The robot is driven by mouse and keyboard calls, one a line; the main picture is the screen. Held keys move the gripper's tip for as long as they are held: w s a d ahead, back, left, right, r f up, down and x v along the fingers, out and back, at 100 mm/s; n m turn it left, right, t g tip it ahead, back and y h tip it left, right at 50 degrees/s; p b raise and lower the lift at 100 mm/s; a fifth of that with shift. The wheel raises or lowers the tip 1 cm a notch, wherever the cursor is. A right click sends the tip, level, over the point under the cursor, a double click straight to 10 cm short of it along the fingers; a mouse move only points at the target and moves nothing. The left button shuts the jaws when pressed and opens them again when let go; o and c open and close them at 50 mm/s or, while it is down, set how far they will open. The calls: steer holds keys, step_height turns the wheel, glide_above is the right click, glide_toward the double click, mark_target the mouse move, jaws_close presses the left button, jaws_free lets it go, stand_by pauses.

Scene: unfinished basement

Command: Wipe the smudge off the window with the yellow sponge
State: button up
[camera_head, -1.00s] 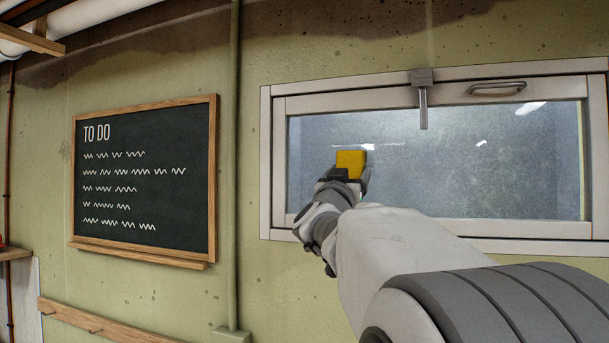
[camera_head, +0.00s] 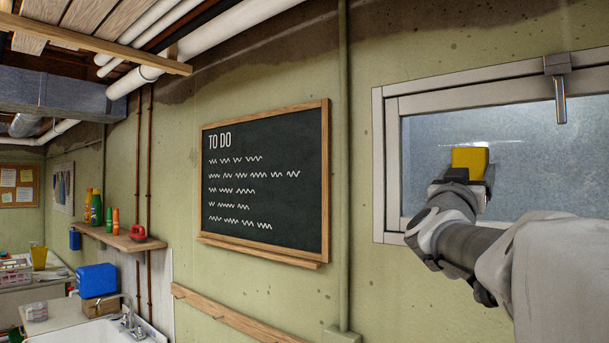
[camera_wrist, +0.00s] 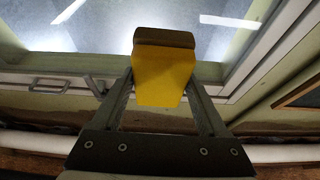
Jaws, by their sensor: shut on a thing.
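The yellow sponge (camera_head: 469,160) is held in my gripper (camera_head: 466,178), in front of the left part of the window (camera_head: 520,150) in the head view. In the wrist view the sponge (camera_wrist: 163,75) sits between the two fingers of my gripper (camera_wrist: 165,85), with a darker brownish edge facing the pane (camera_wrist: 95,25). I cannot tell whether the sponge touches the glass. A pale streak (camera_head: 455,145) shows on the pane beside the sponge; whether it is the smudge or a reflection is unclear.
A metal latch (camera_head: 558,85) hangs over the window's top frame. A chalkboard (camera_head: 265,180) hangs left of the window, with a vertical pipe (camera_head: 344,150) between them. A wooden shelf (camera_head: 115,238) with bottles and a sink (camera_head: 100,332) are farther left.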

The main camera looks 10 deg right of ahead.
stand_by(0.5)
steer(key=shift+f+p+x, duration=0.15)
steer(key=shift+p+x, duration=0.25)
steer(key=shift+x, duration=0.8)
steer(key=shift+f+p+x, duration=0.15)
steer(key=shift+p+x, duration=0.2)
steer(key=shift+x, duration=0.8)
steer(key=shift+f+p+x, duration=0.2)
steer(key=shift+p+x, duration=0.2)
steer(key=shift+x, duration=0.8)
steer(key=shift+w+d, duration=0.8)
steer(key=shift+d, duration=0.1)
steer(key=shift+s+d+f+b, duration=0.1)
steer(key=shift+s+d+b, duration=0.4)
steer(key=shift+s, duration=0.2)
steer(key=shift+s+d+b, duration=0.35)
steer(key=shift+s+d, duration=0.25)
steer(key=shift+s, duration=0.1)
steer(key=shift+s+d, duration=0.1)
steer(key=shift+s, duration=0.1)
steer(key=shift+w+d, duration=0.1)
steer(key=shift+d, duration=0.05)
